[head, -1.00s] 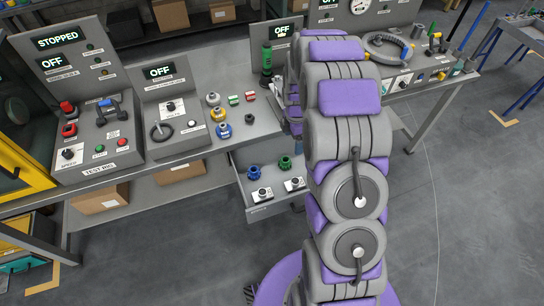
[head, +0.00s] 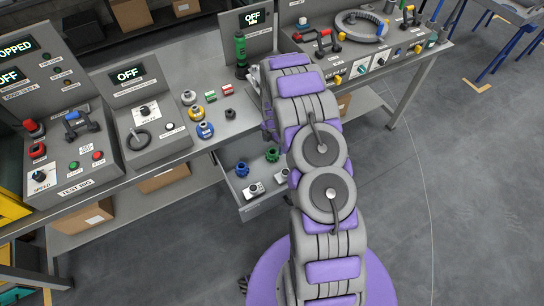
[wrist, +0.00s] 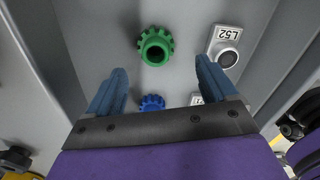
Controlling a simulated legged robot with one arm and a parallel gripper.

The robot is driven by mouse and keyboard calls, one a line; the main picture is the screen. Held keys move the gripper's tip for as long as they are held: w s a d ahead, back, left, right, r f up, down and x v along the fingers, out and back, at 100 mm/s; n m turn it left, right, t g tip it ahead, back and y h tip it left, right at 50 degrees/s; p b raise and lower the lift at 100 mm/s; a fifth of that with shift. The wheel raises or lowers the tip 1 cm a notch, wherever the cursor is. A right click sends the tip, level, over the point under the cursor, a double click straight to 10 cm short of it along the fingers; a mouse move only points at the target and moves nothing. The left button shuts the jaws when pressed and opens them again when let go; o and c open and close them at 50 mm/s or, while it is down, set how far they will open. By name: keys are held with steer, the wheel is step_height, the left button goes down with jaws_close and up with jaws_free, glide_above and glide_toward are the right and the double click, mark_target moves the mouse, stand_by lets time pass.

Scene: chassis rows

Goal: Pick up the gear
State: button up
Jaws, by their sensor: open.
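A green toothed gear (wrist: 155,46) with a raised hub lies in the open drawer (head: 252,213); it also shows in the head view (head: 272,155). A blue gear (wrist: 152,103) lies nearer my palm, partly hidden by it; the head view shows it left of the green one (head: 242,169). My gripper (wrist: 160,68) is open above the drawer, its two blue fingers spread apart. The green gear sits just beyond the gap between the fingertips, and nothing is held. In the head view my arm hides the gripper.
Labelled knob blocks lie in the drawer, one marked L52 (wrist: 226,50). A small black part (head: 230,114) and several coloured parts stand on the bench above. Control boxes (head: 135,105) line the bench at left.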

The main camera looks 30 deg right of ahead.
mark_target(273, 151)
steer(key=f, duration=0.2)
steer(key=f+b, duration=0.1)
steer(key=f, duration=0.2)
steer(key=w+f+b, duration=0.1)
steer(key=f, duration=0.1)
steer(key=shift+d+f, duration=0.1)
steer(key=shift+f, duration=0.15)
steer(key=shift+s, duration=0.1)
steer(key=shift+c, duration=0.4)
steer(key=c, duration=1.3)
steer(key=shift+o, duration=0.2)
steer(key=shift+r, duration=0.2)
